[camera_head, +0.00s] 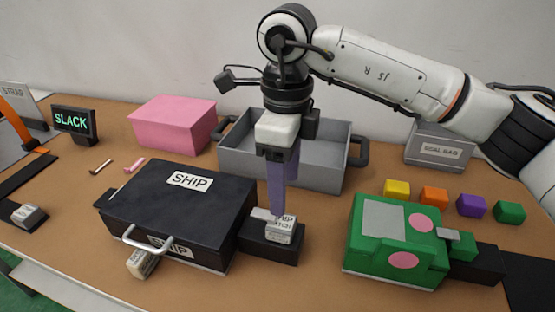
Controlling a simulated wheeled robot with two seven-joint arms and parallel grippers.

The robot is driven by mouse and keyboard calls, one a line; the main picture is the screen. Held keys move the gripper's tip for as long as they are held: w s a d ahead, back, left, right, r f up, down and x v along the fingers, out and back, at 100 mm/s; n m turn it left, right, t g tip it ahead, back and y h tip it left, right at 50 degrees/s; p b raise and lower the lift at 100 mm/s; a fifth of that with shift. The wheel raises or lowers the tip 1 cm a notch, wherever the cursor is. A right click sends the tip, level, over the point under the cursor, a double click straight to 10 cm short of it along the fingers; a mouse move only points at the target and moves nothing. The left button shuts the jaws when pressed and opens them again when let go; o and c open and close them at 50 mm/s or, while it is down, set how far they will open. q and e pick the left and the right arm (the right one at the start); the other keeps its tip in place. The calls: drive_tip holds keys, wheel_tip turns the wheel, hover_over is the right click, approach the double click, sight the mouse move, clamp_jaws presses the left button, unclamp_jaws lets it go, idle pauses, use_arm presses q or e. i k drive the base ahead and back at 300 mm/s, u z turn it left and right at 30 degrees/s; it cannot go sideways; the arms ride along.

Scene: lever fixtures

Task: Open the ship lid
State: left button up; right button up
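The black ship lid (178,198) lies flat on the case, with a white SHIP label on top. A silver handle (148,241) is on the case's front, partly over a second SHIP label. Right of the case is a black block with a small grey ship latch piece (281,231) labelled SHIP and what looks like LATCH. My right gripper (277,212) points down with purple fingers, their tips at this latch piece. Whether they touch it or are parted is unclear, as the fingers overlap from this angle. My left gripper is not in view.
A green box (388,217) with pink discs stands to the right, with several coloured cubes behind it. A grey bin (238,160) and pink block (172,125) stand behind the case. A beige labelled piece (142,264) is at the case's front. A SLACK display (73,122) is at the left.

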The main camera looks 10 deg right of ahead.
sight(193, 206)
drive_tip(key=k, duration=1)
